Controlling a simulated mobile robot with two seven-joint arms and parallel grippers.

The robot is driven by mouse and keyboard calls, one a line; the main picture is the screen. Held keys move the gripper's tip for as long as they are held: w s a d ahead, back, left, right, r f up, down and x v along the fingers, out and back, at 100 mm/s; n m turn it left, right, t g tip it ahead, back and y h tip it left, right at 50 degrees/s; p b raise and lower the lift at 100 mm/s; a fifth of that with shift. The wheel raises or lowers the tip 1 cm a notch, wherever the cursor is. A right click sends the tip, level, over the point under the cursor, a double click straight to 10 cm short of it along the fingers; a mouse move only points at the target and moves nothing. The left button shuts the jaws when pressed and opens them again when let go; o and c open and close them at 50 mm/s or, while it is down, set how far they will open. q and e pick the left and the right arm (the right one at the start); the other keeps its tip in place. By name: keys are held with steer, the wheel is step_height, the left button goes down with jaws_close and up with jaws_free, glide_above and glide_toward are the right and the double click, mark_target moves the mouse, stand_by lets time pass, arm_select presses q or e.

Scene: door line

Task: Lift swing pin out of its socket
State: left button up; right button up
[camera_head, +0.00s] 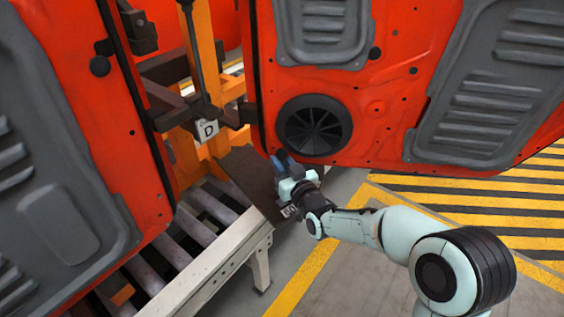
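My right gripper (282,163) is at the lower edge of the right orange door panel (388,110), just below its round black speaker. Its bluish fingers point up and away from me; I cannot tell whether they are apart or closed, or whether they touch anything. A dark upright rod (194,55) stands in the brown and orange fixture between the doors, above a plate marked D (207,130). I cannot tell for sure whether this rod is the swing pin, and no socket shows clearly. The gripper is to the right of and below this rod. My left gripper is not in view.
A left orange door panel (75,110) with grey trim fills the left side. A roller conveyor (180,250) with a pale side rail runs below the fixture. Yellow-striped floor (470,200) lies open at the right. The right door's lower edge is close to my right gripper.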

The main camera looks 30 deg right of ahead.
mark_target(283, 151)
jaws_close()
step_height(283, 151, up, 5)
steer(key=shift+p, duration=1.05)
steer(key=o, duration=0.6)
jaws_free()
steer(key=shift+r, duration=0.1)
steer(key=shift+c, duration=0.2)
steer(key=shift+s+f, duration=0.2)
steer(key=shift+s, duration=0.1)
steer(key=s, duration=1.2)
steer(key=shift+s+a+b, duration=0.35)
steer(key=shift+a, duration=0.1)
